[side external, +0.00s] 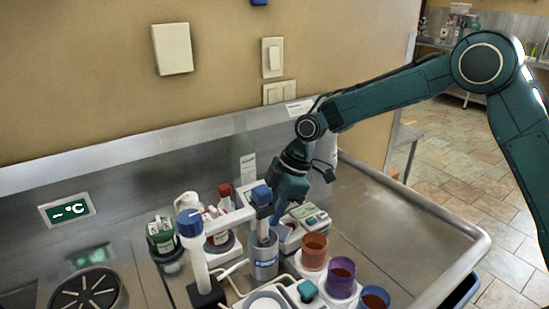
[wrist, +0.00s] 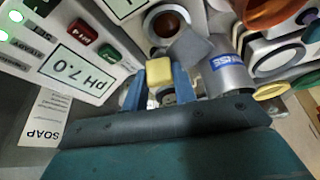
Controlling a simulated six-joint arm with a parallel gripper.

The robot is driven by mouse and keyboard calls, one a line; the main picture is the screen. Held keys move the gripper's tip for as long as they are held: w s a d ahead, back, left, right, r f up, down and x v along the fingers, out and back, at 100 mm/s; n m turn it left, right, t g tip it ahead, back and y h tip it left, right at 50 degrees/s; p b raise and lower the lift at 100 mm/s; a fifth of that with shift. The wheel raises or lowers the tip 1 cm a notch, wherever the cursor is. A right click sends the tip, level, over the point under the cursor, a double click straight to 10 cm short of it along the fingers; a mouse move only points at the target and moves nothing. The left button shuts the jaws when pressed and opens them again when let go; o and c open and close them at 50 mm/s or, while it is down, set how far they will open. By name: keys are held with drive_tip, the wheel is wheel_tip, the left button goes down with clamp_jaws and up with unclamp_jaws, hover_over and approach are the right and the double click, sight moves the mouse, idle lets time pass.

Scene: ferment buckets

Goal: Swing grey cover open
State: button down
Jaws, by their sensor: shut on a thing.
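My gripper (wrist: 159,82) is low over the sink-side counter, its two blue fingers shut on a small yellow tab (wrist: 159,66). A grey flat flap (wrist: 188,48), which looks like the grey cover, adjoins the tab, tilted, beside the rim of a metal cup (wrist: 229,70) with a blue label. Whether tab and flap are one piece cannot be told. In the side external view my gripper (side external: 276,218) is just behind the metal cup (side external: 264,262), and the cover is hard to make out there.
A pH meter (side external: 304,216) stands behind the cup; its display reads pH 7.0 in the wrist view (wrist: 83,67). Orange (side external: 314,250) and purple (side external: 341,278) cups stand to the right. A blue-topped white post (side external: 200,262) stands left. The counter's right side is clear.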

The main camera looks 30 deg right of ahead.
drive_tip(key=m+t, duration=0.1)
drive_tip(key=m, duration=0.2)
drive_tip(key=m+t, duration=0.1)
drive_tip(key=m, duration=0.1)
drive_tip(key=shift+r+m+h, duration=0.1)
drive_tip(key=shift+m+h, duration=0.3)
idle(0.4)
drive_tip(key=c, duration=1.1)
unclamp_jaws()
drive_tip(key=shift+v, duration=6.85)
drive_tip(key=shift+a, duration=0.1)
